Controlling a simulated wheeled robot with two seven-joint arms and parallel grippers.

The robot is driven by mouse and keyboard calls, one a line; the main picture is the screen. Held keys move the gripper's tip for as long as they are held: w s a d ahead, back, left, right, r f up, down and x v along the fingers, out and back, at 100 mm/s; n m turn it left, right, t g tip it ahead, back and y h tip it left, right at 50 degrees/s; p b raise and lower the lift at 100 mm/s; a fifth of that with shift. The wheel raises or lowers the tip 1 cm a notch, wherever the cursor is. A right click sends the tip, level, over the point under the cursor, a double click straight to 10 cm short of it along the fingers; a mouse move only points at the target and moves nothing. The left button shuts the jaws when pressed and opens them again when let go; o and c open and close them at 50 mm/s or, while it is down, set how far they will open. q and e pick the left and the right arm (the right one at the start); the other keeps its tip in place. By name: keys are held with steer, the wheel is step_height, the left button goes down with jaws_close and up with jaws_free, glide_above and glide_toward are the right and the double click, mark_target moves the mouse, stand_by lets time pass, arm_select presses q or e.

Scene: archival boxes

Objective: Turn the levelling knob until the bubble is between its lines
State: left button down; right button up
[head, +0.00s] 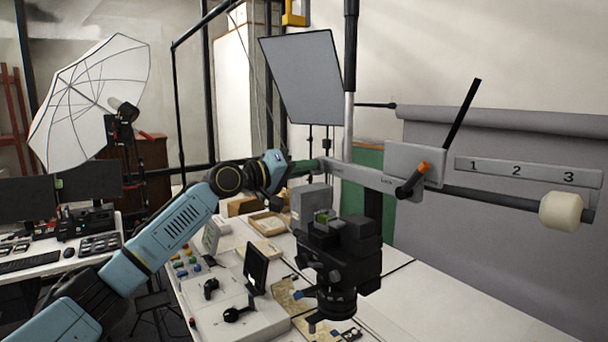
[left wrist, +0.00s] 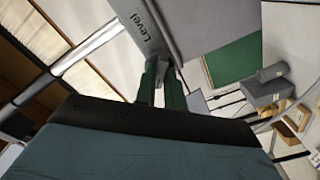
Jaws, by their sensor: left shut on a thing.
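My left gripper (head: 312,166) reaches the left end of a grey horizontal arm (head: 368,178) that carries the camera. In the left wrist view its two green fingers (left wrist: 160,68) are closed together at the grey part marked "Level" (left wrist: 150,35). They are shut on the levelling knob, which the fingers hide almost wholly. A black camera (head: 345,255) hangs below the arm, lens down. A small green piece (head: 324,216) on top of it looks like the level vial; the bubble and its lines are too small to make out. My right gripper is not in view.
An orange-tipped lock lever (head: 412,180) and a black rod sit on the bracket right of my gripper. A plate numbered 1 to 3 (head: 525,172) and a white knob (head: 560,211) lie further right. Below, the white table (head: 455,318) holds trays and a small screen (head: 256,268).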

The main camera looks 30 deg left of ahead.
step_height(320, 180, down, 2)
steer(key=shift+b, duration=0.8)
arm_select(q)
steer(key=shift+m+b, duration=0.35)
steer(key=shift+m, duration=1.95)
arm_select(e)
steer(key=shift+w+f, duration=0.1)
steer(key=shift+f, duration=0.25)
arm_select(q)
steer(key=c, duration=1.5)
jaws_free()
